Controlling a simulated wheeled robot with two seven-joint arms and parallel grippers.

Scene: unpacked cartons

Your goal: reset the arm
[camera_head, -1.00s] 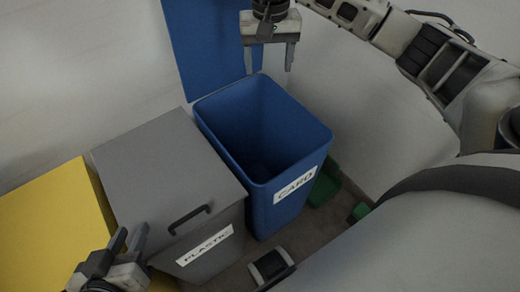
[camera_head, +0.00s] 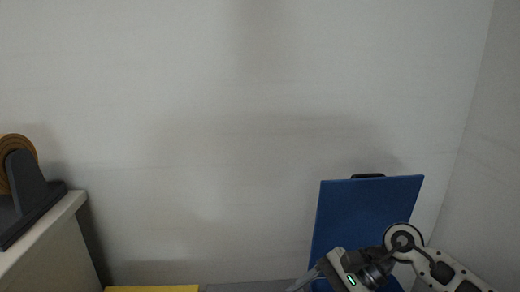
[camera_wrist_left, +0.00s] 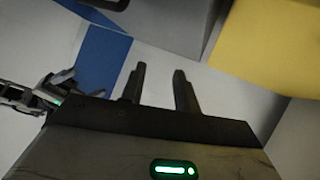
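My left gripper (camera_wrist_left: 158,82) shows in the left wrist view with its two dark fingers apart and nothing between them. It is outside the head view. My right gripper (camera_head: 308,280) is at the bottom of the head view, in front of the raised blue lid (camera_head: 365,212), partly cut off by the frame edge. In the left wrist view my right gripper (camera_wrist_left: 78,84) shows at the left edge, its fingers apart and no object seen in them.
A yellow bin top (camera_head: 150,289) and a grey bin top (camera_head: 250,287) just show at the bottom edge. A pale cabinet (camera_head: 50,245) at left carries a tape dispenser (camera_head: 28,195). The wall behind is bare.

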